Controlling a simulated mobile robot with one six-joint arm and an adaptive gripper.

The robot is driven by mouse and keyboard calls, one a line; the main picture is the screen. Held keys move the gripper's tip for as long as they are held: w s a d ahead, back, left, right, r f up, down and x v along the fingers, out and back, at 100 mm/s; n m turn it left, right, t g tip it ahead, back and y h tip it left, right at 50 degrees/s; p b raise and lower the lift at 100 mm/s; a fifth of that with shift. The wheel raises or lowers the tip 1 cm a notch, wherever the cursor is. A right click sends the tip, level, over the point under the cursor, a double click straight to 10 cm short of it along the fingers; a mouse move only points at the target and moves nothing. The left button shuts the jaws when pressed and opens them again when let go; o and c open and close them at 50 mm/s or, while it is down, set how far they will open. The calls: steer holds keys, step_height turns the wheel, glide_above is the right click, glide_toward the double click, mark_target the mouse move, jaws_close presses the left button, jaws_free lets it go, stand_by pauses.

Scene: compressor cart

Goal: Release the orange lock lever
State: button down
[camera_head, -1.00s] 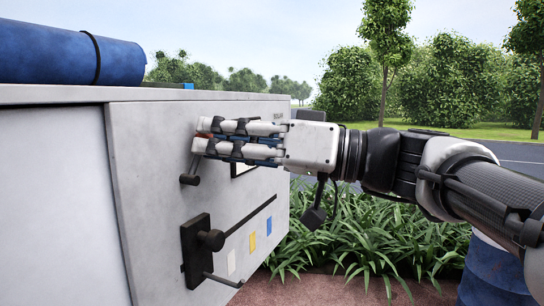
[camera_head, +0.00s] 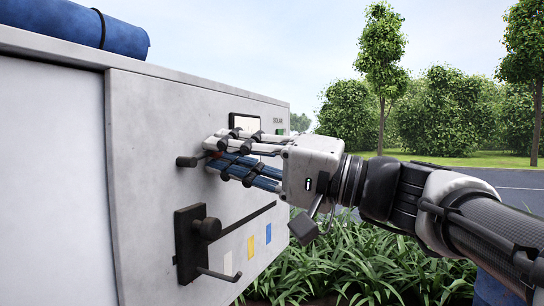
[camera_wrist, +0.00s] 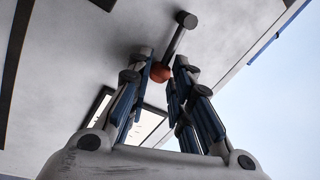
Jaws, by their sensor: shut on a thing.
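The lock lever shows in the wrist view as a dark rod (camera_wrist: 174,42) with a round pivot end and an orange-red ball knob (camera_wrist: 160,73). My gripper (camera_wrist: 160,78) is shut on that knob, with fingers on both sides of it. In the head view the lever's dark pivot end (camera_head: 187,161) stands out from the grey panel. The lever points to the right from there.
Below the lever is a black block with a round knob (camera_head: 207,229) and a thin rod handle (camera_head: 219,275). A dark bar, colored labels (camera_head: 250,246) and a display (camera_head: 244,122) are on the panel (camera_head: 150,120). A blue roll (camera_head: 60,20) lies on top.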

steer(key=shift+f+m, duration=0.2)
steer(key=shift+m, duration=0.1)
steer(key=c, duration=1.4)
jaws_free()
steer(key=v, duration=1.2)
